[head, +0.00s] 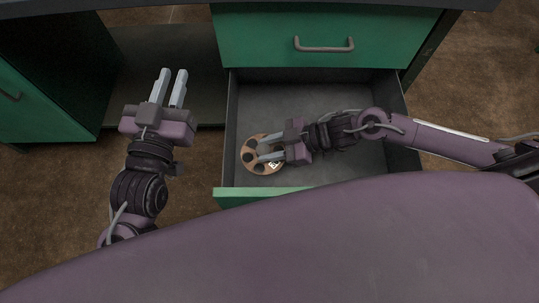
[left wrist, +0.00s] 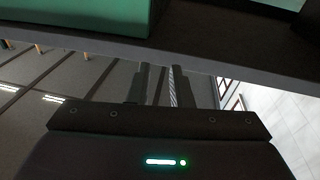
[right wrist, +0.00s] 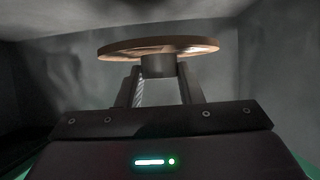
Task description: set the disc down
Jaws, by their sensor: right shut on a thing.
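The disc (head: 251,167) is round and tan-brown with dark round spots and a small black-and-white label. It is inside the open drawer (head: 353,163), near its front left corner. My right gripper (head: 260,149) is shut on the disc. In the right wrist view the disc (right wrist: 112,48) appears nearly edge-on, with a dark hub (right wrist: 160,66) between the fingertips. I cannot tell whether the disc touches the drawer floor. My left gripper (head: 173,77) is open and empty, outside the drawer to its left.
A closed green drawer (head: 270,38) with a grey handle (head: 323,46) is above the open one. The open drawer's green front edge (head: 240,194) and grey side walls surround my right gripper. A green cabinet (head: 55,75) stands at the left. The drawer's right part has free floor.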

